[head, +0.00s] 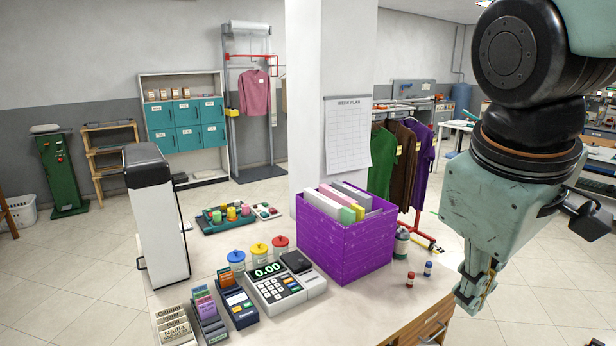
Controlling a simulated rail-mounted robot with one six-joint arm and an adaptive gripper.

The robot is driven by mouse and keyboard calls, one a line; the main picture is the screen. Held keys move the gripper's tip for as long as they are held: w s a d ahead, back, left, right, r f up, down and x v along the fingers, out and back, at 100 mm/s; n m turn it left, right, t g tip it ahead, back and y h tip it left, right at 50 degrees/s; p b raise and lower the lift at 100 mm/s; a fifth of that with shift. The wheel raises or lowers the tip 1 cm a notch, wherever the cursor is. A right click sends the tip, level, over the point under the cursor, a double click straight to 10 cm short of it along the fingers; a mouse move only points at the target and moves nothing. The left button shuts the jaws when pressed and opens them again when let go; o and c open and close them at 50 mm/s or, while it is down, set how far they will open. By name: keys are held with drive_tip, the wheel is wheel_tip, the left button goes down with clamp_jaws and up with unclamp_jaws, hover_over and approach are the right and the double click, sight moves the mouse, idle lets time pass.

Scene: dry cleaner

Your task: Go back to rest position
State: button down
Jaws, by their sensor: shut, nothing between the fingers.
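My gripper (474,291) hangs at the right of the head view, at the end of my teal and black arm. It points down, and its fingers are together with nothing between them. It is beside the right edge of the counter (344,309), apart from everything on it. A purple box (344,246) holding folders stands on the counter to the left of my gripper. Small red and blue bottles (410,280) stand on the counter between the box and my gripper.
The counter carries a cash register (275,289), a card terminal (239,306), name cards (173,326), lidded jars (259,252) and a tray of spools (238,215). A white pillar (328,90) rises behind the box. Garments (405,165) hang on a rack behind. Floor is open at right.

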drive_tip(key=s+a+m+t+y, duration=0.1)
drive_tip(key=s+m, duration=0.4)
drive_tip(key=s, duration=0.6)
drive_tip(key=shift+a+f+m+y, duration=0.3)
drive_tip(key=shift+a+f+m, duration=0.1)
drive_tip(key=shift+a, duration=0.15)
idle(0.7)
